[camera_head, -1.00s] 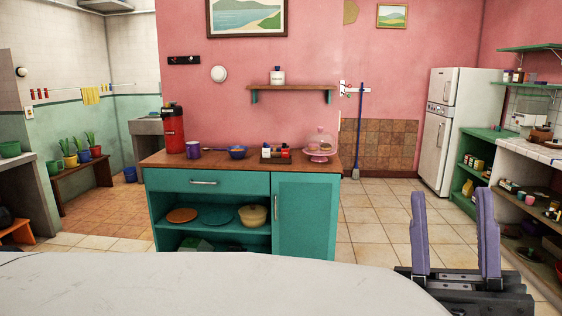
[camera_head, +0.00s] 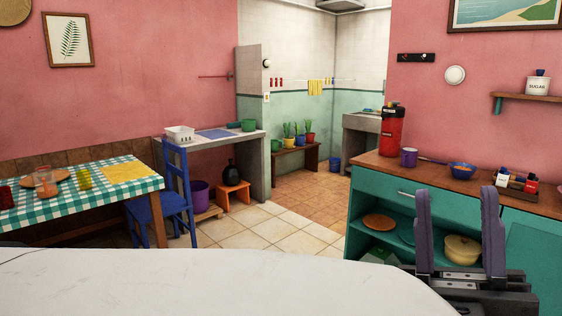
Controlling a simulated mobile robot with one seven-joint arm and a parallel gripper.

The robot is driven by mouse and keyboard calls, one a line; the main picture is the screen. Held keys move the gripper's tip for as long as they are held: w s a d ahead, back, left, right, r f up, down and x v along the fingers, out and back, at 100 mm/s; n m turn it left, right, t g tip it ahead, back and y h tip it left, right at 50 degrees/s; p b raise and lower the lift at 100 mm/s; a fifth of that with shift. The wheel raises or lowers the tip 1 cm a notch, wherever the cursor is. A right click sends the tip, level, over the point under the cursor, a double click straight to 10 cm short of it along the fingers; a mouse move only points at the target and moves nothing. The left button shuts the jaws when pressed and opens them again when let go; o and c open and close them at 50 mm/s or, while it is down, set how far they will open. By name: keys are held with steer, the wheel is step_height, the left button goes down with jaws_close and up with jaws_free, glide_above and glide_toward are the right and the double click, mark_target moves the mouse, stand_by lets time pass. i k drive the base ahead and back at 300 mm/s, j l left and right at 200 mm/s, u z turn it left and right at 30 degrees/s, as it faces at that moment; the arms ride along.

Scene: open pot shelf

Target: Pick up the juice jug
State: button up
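A small see-through, jug-like vessel with an orange-red tint (camera_head: 45,184) stands on the checked table at the far left; it may be the juice jug, but it is too small to be sure. My gripper (camera_head: 459,230) is at the lower right, its two purple-grey fingers pointing up and set apart, with nothing between them. It is far from the table and appears in front of the green cabinet.
The checked table (camera_head: 100,200) also holds a yellow-green cup (camera_head: 85,178) and a red cup (camera_head: 6,196). A blue chair (camera_head: 178,195) stands at its right end. The green cabinet (camera_head: 375,215) is on the right. Tiled floor (camera_head: 275,232) between them is clear.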

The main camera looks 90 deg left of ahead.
mark_target(44, 180)
steer(key=u, duration=4.15)
